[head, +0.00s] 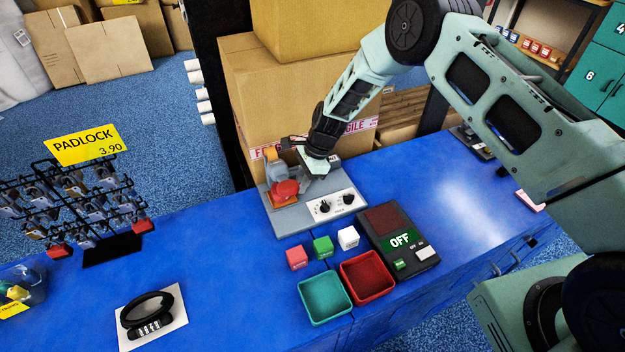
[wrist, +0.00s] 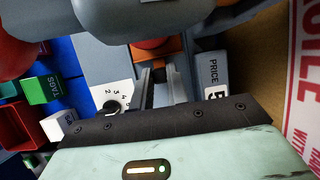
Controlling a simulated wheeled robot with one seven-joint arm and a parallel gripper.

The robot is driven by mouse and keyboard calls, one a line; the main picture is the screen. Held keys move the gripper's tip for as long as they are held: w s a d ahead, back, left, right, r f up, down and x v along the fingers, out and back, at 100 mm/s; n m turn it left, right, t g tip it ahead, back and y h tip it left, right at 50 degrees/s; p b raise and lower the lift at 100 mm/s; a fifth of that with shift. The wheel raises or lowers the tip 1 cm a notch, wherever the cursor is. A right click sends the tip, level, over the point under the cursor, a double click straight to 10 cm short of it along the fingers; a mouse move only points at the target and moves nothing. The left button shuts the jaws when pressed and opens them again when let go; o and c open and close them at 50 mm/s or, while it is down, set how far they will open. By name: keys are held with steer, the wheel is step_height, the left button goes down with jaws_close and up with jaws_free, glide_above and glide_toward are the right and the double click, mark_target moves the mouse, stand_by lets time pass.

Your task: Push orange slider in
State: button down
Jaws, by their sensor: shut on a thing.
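The orange slider (head: 284,198) shows at the front of a grey machine (head: 292,222) on the blue counter, low beside a red rounded part (head: 285,188). In the wrist view the orange slider (wrist: 153,52) lies just beyond my fingertips, partly covered by grey parts. My gripper (head: 308,183) reaches down over the machine from behind and right. In the wrist view the two narrow fingers of my gripper (wrist: 161,75) are close together and shut at the orange part. The exact contact is partly hidden.
A white dial plate (head: 333,206) sits right of the slider. Cardboard boxes (head: 270,90) stand close behind. A padlock rack (head: 75,205) is left.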

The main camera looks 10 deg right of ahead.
steer(key=shift+a+r, duration=0.1)
steer(key=shift+a, duration=0.1)
steer(key=c, duration=1.4)
jaws_free()
steer(key=shift+a, duration=0.1)
steer(key=shift+o, duration=0.2)
steer(key=shift+d+r, duration=0.15)
steer(key=shift+d, duration=0.05)
steer(key=b+v, duration=0.2)
steer(key=v, duration=1.5)
steer(key=shift+b, duration=0.4)
steer(key=shift+a, duration=0.1)
